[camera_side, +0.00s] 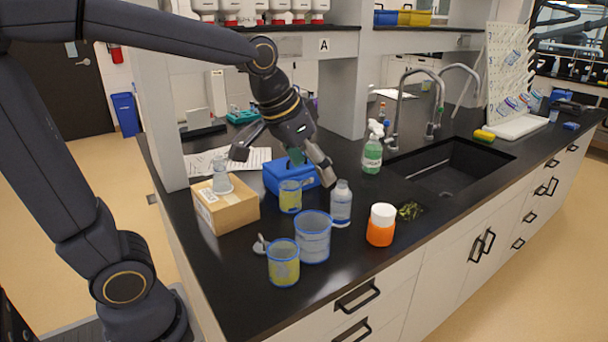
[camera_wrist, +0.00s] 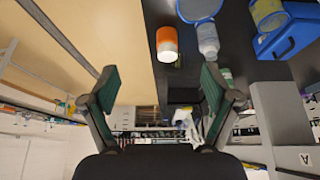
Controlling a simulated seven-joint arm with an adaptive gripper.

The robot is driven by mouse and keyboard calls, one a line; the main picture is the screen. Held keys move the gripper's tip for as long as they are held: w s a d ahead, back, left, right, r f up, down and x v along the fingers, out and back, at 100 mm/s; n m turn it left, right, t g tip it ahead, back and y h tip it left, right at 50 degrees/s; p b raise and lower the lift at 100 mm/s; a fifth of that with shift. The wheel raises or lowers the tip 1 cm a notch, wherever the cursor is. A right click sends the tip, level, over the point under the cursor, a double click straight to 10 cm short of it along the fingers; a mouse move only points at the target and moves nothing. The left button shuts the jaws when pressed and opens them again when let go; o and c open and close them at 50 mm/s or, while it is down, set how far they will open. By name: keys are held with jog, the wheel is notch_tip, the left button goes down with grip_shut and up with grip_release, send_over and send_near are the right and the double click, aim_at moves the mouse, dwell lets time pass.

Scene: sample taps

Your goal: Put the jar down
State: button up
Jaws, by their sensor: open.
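An orange jar with a white lid (camera_side: 381,225) stands upright on the black counter (camera_side: 330,285), near its front edge. It also shows in the wrist view (camera_wrist: 167,40), at the top centre beyond my fingertips. My gripper (camera_side: 283,165) is open and empty, above the counter and up to the left of the jar in the side view. Its two fingers are spread wide in the wrist view (camera_wrist: 158,88), with nothing between them. The jar is apart from the gripper and nothing touches it.
A clear bottle (camera_side: 341,204), a large beaker (camera_side: 313,238) and yellow beakers (camera_side: 283,264) stand left of the jar. A blue box (camera_side: 283,176) and a cardboard box (camera_side: 226,208) lie behind.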

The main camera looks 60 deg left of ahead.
jog(key=s+f, duration=0.2)
jog(key=s, duration=1)
jog(key=shift+s+d+f, duration=0.2)
jog(key=shift+s+f, duration=0.15)
jog(key=shift+s, duration=0.05)
